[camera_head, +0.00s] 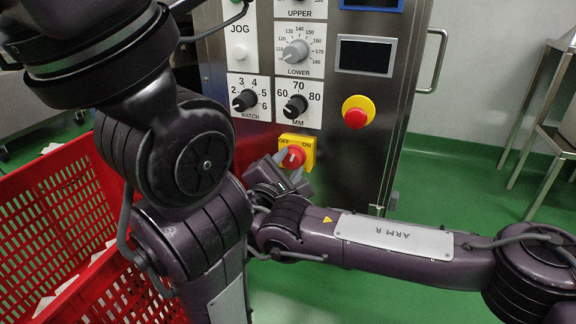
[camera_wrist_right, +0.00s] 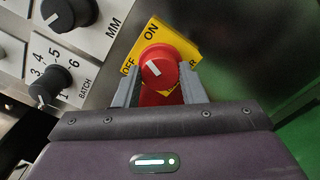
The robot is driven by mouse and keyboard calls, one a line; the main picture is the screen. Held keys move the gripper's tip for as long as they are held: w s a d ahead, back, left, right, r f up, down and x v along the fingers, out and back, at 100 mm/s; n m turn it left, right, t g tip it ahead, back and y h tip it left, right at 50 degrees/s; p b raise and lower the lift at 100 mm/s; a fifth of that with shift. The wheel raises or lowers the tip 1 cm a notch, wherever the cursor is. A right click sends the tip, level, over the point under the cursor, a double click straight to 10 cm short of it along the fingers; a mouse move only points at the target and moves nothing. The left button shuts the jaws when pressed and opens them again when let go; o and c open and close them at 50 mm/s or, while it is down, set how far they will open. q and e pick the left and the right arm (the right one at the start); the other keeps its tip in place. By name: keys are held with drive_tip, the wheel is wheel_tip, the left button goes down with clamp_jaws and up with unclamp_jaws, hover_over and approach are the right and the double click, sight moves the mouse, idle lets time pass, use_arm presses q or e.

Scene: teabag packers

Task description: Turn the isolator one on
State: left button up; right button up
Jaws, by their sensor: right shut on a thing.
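The isolator is a red rotary knob (camera_head: 293,157) on a yellow plate (camera_head: 308,143) marked OFF and ON, low on the steel machine panel. In the right wrist view the knob (camera_wrist_right: 157,63) has a white mark that faces the plate edge between the OFF and ON labels. My right gripper (camera_head: 284,163) is at the plate, shut on the knob, with one finger on each side in the right wrist view (camera_wrist_right: 160,92). My left arm crosses the left of the head view; its gripper is out of view.
Above the isolator are the BATCH dial (camera_head: 244,100), the MM dial (camera_head: 295,106) and a red stop button (camera_head: 356,113) on yellow. A red crate (camera_head: 60,190) stands at the left. A metal handle (camera_head: 436,62) runs down the machine's right side.

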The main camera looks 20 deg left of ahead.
drive_tip(key=m, duration=0.4)
drive_tip(key=shift+m, duration=0.4)
idle(0.4)
drive_tip(key=o, duration=1)
drive_tip(key=shift+w, duration=0.1)
